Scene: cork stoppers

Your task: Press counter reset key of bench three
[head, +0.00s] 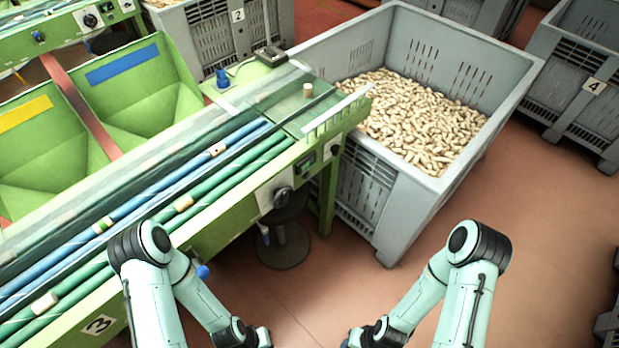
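Bench three (225,210), a green sorting bench marked "3" (99,324), runs from the lower left to the middle. Its front side near the far end carries a dark box with a small display (305,164), a black round knob on a white plate (283,197) and a small dark fitting (335,150). A dark box (270,56) sits on its far top edge. I cannot tell which part is the counter's reset key. My two arms reach down at the bottom, in front of the bench and to its right; both grippers are below the picture edge.
A grey crate (400,196) full of corks (430,128) stands at the bench's far end. A round-based stool (283,245) stands beside the bench. Crate four (590,110) is at the right.

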